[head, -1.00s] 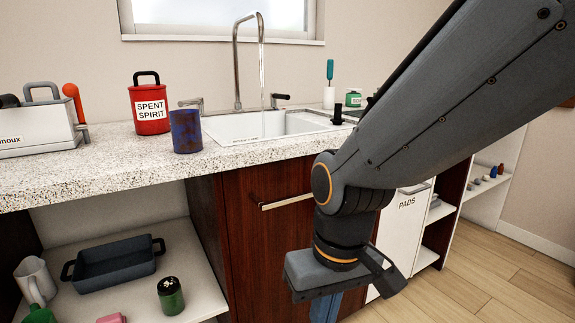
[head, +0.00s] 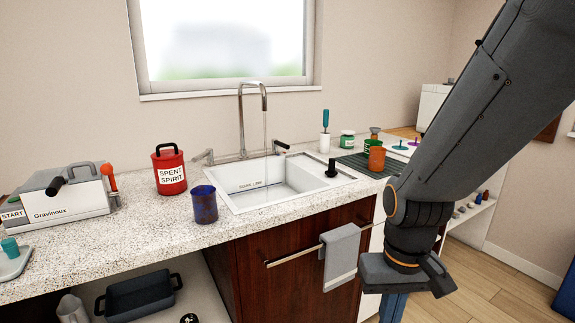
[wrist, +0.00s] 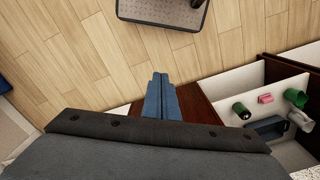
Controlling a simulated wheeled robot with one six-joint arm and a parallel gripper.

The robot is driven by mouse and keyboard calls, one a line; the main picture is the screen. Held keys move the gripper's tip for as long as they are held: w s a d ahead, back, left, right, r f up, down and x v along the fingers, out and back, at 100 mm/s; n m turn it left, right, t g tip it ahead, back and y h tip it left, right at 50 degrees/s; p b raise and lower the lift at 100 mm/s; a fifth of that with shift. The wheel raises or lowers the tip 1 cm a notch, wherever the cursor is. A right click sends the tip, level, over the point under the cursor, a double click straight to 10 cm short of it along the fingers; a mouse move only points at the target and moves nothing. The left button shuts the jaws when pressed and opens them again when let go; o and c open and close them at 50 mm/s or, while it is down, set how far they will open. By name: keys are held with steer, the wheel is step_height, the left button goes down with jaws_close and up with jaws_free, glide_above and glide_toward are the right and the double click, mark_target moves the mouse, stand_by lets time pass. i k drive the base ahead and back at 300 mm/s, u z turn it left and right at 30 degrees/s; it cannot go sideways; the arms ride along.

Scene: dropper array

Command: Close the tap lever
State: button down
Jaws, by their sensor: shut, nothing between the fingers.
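The tall metal tap (head: 241,122) stands behind the white sink (head: 232,206), and a thin stream of water (head: 265,135) falls from its spout. A dark-tipped lever (head: 281,146) sticks out to the right of the tap base. A grey metal lever (head: 203,157) is on the left of the base. I cannot tell which lever controls the flow. My gripper (head: 393,310) hangs low in front of the counter, right of the towel, well away from the tap. Its blue fingers (wrist: 161,90) are together and empty in the wrist view, pointing toward the floor.
A blue cup (head: 204,205) and a red SPENT SPIRIT can (head: 169,170) stand left of the sink. A grey towel (head: 341,258) hangs on the cabinet rail. An orange cup (head: 376,159) is on the green mat right of the sink. The wrist view shows open floor (wrist: 60,60).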

mark_target(208, 152)
steer(key=z, duration=0.15)
steer(key=k, duration=0.4)
steer(key=u, duration=1.4)
steer(key=i, duration=0.6)
steer(key=z, duration=0.25)
